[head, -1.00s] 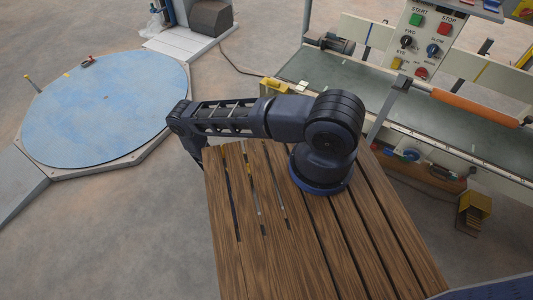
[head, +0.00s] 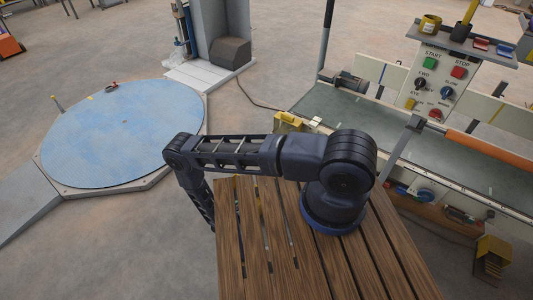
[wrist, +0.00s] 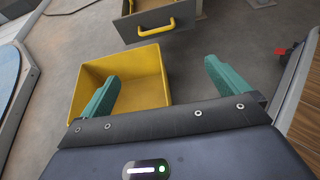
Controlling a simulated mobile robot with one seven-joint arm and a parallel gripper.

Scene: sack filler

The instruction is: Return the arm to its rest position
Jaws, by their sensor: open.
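My arm (head: 240,153) stands on a slatted wooden deck. Its upper link reaches left in the head view, and the forearm (head: 195,195) bends down past the deck's left edge. My gripper (wrist: 161,72) shows only in the wrist view. Its two teal fingers are wide apart with nothing held between them. Beyond the fingers, a yellow open-topped bin (wrist: 150,62) sits low on the floor and looks empty. In the head view the gripper is hidden below the deck.
A grey drawer (wrist: 135,32) with a yellow handle is beyond the bin. A blue round turntable (head: 120,135) lies to the left. A conveyor (head: 345,110) with a control panel (head: 437,80) stands at the right. Concrete floor between turntable and deck is clear.

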